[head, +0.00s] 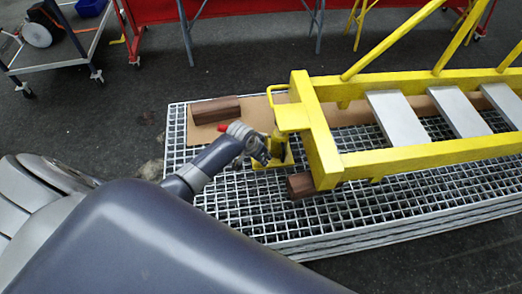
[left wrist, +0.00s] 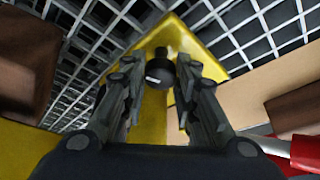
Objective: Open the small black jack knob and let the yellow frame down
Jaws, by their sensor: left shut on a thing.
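The small black jack knob (left wrist: 160,70) sits between my left gripper's fingertips (left wrist: 159,75) in the left wrist view, with a yellow jack part behind it. My left gripper (head: 267,157) is shut on the knob. In the head view it reaches the yellow jack (head: 284,150) from the left, and the knob is too small to make out. The yellow frame (head: 420,156) extends right from the jack, raised above the grating. Its end beam (head: 320,145) stands just right of the jack. My right gripper is not in view.
A steel grating platform (head: 240,210) lies below. One brown block (head: 300,185) is by the frame's near corner, another (head: 215,109) on cardboard at the back left. A red item (head: 228,127) lies near my left wrist. A cart (head: 60,58) stands at the upper left.

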